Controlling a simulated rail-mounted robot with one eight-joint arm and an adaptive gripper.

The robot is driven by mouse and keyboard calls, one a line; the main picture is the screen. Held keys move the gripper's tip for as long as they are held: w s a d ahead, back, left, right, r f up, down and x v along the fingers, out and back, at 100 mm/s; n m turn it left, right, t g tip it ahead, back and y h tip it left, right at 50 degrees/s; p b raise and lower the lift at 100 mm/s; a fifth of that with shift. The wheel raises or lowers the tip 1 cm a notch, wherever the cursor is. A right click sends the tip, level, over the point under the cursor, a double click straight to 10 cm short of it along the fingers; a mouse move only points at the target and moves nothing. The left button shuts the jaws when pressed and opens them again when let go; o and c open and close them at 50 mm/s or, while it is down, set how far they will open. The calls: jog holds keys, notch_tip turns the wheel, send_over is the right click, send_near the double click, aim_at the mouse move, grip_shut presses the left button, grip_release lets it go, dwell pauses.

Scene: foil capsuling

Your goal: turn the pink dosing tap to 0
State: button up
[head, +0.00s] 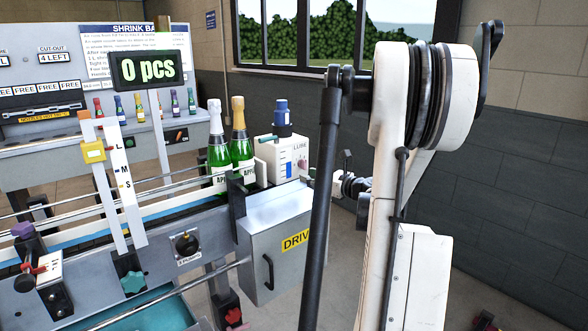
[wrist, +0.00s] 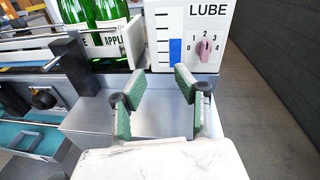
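In the head view the tap (head: 302,163) is a small pink spot on the box's right side. My gripper (wrist: 160,78) is open and empty, with green-padded fingers apart. Its tips are below and left of the tap in the wrist view, apparently short of the box. In the head view my arm partly hides the gripper.
Two green bottles (head: 240,142) stand beside the LUBE box on the conveyor. A grey DRIVE cabinet (head: 280,240) is below. A blue level gauge (wrist: 175,52) is left of the tap. Open floor (wrist: 265,120) lies to the right.

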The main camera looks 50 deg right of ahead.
aim_at(306, 164)
jog(key=s+d+f+m+h, duration=0.1)
jog(key=s+d+m+h, duration=0.1)
jog(key=s+d, duration=0.35)
jog(key=shift+t, duration=0.3)
jog(key=x, duration=0.9)
jog(key=b+x, duration=0.1)
jog(key=x, duration=0.4)
jog(key=shift+w+d, duration=0.2)
jog(key=shift+d, duration=0.15)
grip_shut()
